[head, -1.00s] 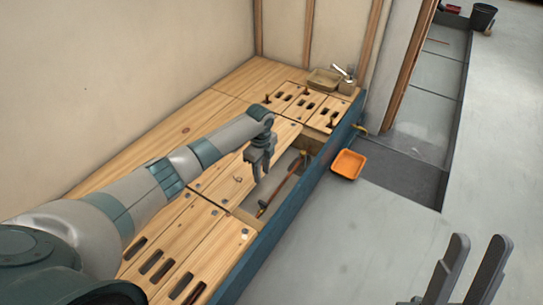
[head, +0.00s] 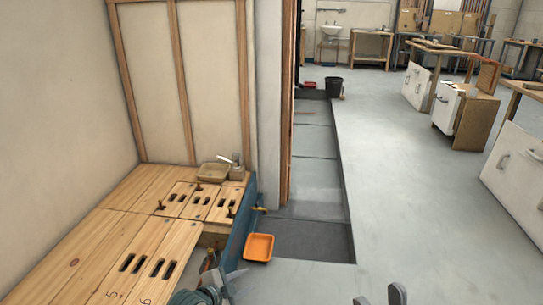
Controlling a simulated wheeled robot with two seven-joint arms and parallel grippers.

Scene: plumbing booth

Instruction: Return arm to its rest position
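My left arm shows only in part at the bottom of the head view, in front of the wooden platform's edge. Its gripper (head: 222,282) is low in the picture and partly cut off, so its fingers cannot be made out clearly. My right gripper (head: 380,297) shows only as two grey fingertips at the bottom edge, standing apart over the grey floor with nothing seen between them.
The wooden platform (head: 72,245) with slotted boards lies left, with a box-like tray (head: 214,172) at its back. An orange tray (head: 259,247) sits on the floor beside it. A black bucket (head: 334,87) and workbenches stand further back.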

